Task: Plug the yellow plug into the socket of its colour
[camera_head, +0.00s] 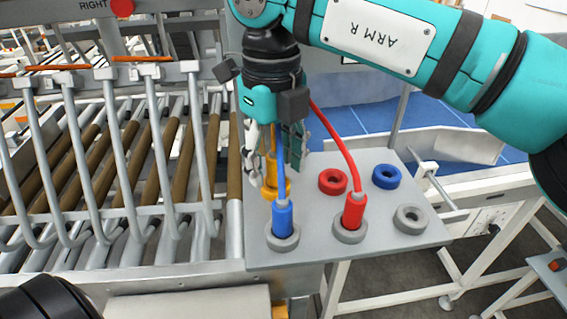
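The yellow plug (270,165) stands upright at the yellow socket (283,189), at the back left of the grey board (322,175). Its lower end overlaps the socket ring; I cannot tell how deep it sits. My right gripper (275,158) points down over it, with a finger on each side of the plug. Whether the fingers press on it is not clear. A blue cable passes in front of the plug. My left gripper is out of view.
A blue plug (283,217) and a red plug (354,209) stand in grey sockets at the front. The red socket (333,181), blue socket (387,177) and a grey socket (411,218) are empty. A roller conveyor (130,165) lies left.

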